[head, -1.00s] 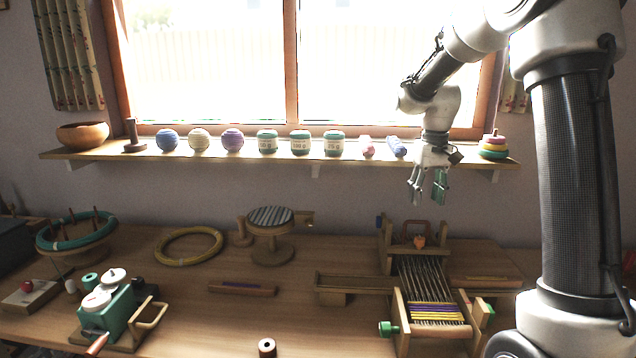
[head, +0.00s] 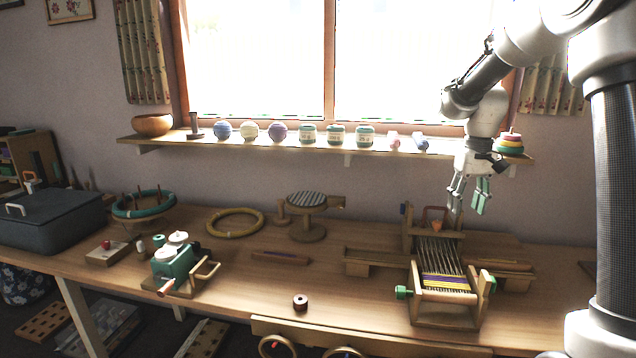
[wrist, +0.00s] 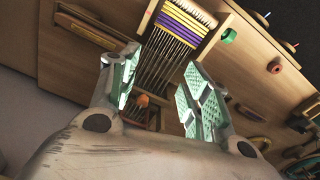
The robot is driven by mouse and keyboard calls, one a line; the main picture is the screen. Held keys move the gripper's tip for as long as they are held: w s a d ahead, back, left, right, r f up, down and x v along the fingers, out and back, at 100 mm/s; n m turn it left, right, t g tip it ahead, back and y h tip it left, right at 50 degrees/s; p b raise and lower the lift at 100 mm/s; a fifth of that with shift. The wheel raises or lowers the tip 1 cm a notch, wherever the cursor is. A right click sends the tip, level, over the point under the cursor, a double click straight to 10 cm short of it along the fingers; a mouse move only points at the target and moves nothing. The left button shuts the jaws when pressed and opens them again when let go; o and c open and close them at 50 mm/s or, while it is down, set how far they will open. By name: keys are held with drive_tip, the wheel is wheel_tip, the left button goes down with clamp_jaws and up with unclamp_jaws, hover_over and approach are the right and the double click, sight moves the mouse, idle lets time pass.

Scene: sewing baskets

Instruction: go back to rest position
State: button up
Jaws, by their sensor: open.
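My gripper (head: 468,194) is open and empty. It hangs in the air above the back of the wooden table loom (head: 445,285), in front of the wall below the shelf. In the wrist view my two green-padded fingers (wrist: 160,90) are spread apart, with the loom's purple and yellow weaving (wrist: 184,22) showing beyond them. A small orange piece (wrist: 142,100) on the loom also shows between the fingers.
The shelf (head: 300,147) with yarn balls, a bowl (head: 153,125) and stacked rings (head: 509,143) runs under the window, near my wrist. The workbench holds a green winder (head: 174,262), a yellow hoop (head: 235,222), a round stand (head: 307,203) and a dark box (head: 50,218).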

drive_tip(key=s+r+t, duration=0.2)
drive_tip(key=s+r, duration=0.1)
drive_tip(key=s, duration=1.2)
drive_tip(key=s+r+t, duration=0.2)
drive_tip(key=s+r, duration=0.1)
drive_tip(key=s, duration=1.1)
drive_tip(key=shift+s+a+r, duration=0.15)
drive_tip(key=shift+s+a, duration=0.2)
drive_tip(key=shift+s, duration=0.05)
